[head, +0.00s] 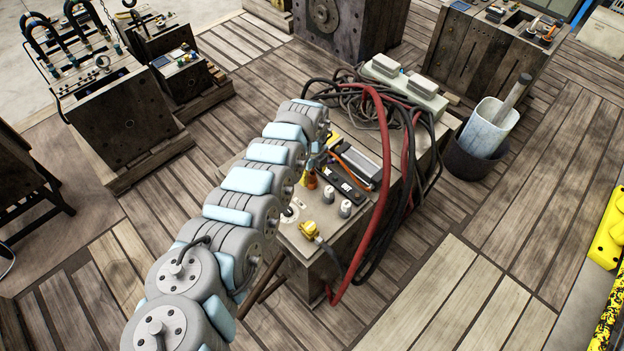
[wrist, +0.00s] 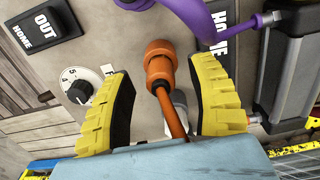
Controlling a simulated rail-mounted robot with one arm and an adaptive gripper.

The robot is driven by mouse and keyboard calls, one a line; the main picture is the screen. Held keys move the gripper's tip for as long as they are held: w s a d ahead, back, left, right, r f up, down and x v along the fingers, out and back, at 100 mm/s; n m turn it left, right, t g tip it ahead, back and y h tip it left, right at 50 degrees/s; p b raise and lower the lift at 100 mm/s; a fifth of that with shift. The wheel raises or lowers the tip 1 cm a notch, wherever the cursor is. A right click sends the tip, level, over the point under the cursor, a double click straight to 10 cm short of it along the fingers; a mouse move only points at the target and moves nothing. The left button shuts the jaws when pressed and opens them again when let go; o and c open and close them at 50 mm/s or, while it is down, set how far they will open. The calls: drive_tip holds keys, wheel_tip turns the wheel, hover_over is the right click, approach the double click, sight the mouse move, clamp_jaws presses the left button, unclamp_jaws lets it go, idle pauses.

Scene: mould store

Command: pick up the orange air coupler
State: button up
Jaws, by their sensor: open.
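The orange air coupler (wrist: 160,62) shows in the wrist view as a short stepped cylinder with an orange hose running from it toward the bottom of the picture. My gripper (wrist: 162,78) is open, with one yellow ribbed finger on each side of the coupler and hose. Gaps show between the coupler and both fingers, and it is not gripped.
Close by in the wrist view are a purple hose (wrist: 187,12), a black OUT/HOME plate (wrist: 48,28), a dial (wrist: 80,90) and a dark cylinder (wrist: 286,85) at right. In the head view, a yellow fitting (head: 311,231), grey knobs (head: 345,208) and a red hose (head: 384,130) crowd the block.

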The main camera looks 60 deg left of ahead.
drive_tip(key=shift+f, duration=0.5)
clamp_jaws()
drive_tip(key=shift+r, duration=0.1)
